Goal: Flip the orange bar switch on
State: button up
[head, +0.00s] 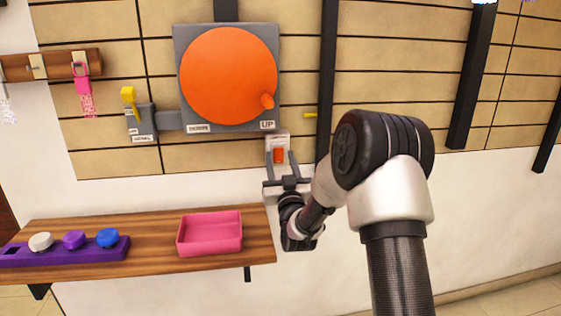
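The orange bar switch (279,156) sits on a small light-grey plate on the wall, below the large orange disc. My gripper (279,158) is in front of this plate, with one dark finger on the left of the switch and one on the right. The fingers stand apart, and the orange bar shows between them. I cannot tell whether a finger touches the bar. The bar's on or off position is too small to read. My wrist hides the wall just below the plate.
Above is the orange disc (228,76) on a grey panel with a knob. A yellow lever (129,97) is at left, and a pink strap (83,86) hangs from a wooden rail. Below left, a wooden shelf (150,231) holds a pink tray (209,250) and a purple block (65,252) with round pieces.

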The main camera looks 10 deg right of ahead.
jog(key=shift+s+f, duration=0.1)
jog(key=v, duration=1.7)
jog(key=shift+p, duration=0.35)
jog(key=shift+s, duration=0.1)
jog(key=s+r+g, duration=0.3)
jog(key=s+g, duration=0.5)
jog(key=s, duration=0.6)
jog(key=s+r+g, duration=0.3)
jog(key=s+g, duration=0.5)
jog(key=s, duration=0.6)
notch_tip(320, 180, up, 27)
jog(key=p, duration=2.7)
jog(key=shift+s, duration=0.2)
